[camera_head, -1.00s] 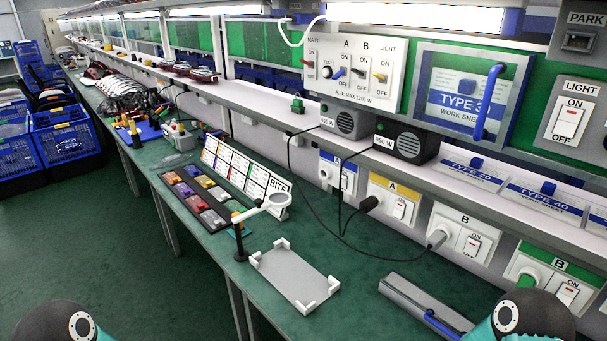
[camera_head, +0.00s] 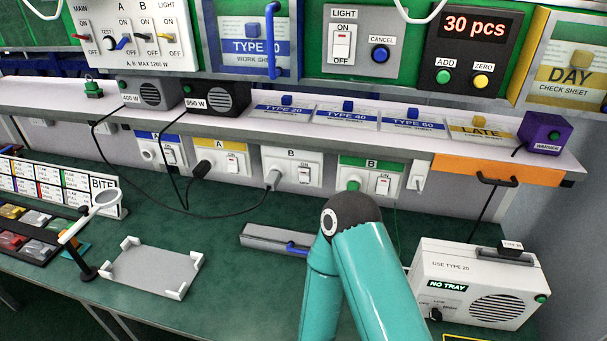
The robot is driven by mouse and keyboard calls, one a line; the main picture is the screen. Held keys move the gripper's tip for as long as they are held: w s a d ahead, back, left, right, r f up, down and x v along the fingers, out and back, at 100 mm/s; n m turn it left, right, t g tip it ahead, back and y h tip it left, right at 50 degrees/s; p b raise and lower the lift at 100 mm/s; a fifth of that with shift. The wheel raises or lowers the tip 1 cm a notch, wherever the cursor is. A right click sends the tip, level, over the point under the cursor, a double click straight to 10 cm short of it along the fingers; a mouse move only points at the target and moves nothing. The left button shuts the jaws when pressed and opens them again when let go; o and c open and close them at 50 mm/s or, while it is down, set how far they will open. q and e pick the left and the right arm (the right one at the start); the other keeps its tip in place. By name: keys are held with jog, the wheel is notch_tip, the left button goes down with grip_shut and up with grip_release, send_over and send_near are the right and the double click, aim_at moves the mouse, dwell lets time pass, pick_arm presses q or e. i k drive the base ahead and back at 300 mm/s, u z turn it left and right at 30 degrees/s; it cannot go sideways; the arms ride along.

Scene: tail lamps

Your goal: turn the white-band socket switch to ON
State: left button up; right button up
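The white-band socket (camera_head: 291,159) is a plate marked B on the wall below the shelf, near the middle of the view. A grey plug (camera_head: 272,179) with a dark cable sits in its left side. Its rocker switch (camera_head: 304,174) is on the right side, with ON printed above it; the rocker's position is too small to tell. My teal right arm rises in front of the bench, to the right of this socket, and does not cover its switch. Neither gripper is in view.
Yellow-band (camera_head: 237,147) and green-band (camera_head: 370,162) sockets flank it. A grey box with a blue handle (camera_head: 272,240) lies on the bench below. A white NO TRAY machine (camera_head: 470,262) stands at right. A white tray (camera_head: 155,268) is at left, with clear bench between.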

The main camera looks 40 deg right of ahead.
aim_at(304, 173)
jog(key=u, duration=1.5)
jog(key=i, duration=0.1)
jog(key=z, duration=2.65)
jog(key=k, duration=0.7)
jog(key=z, duration=0.05)
jog(key=i, duration=0.45)
jog(key=u, duration=0.15)
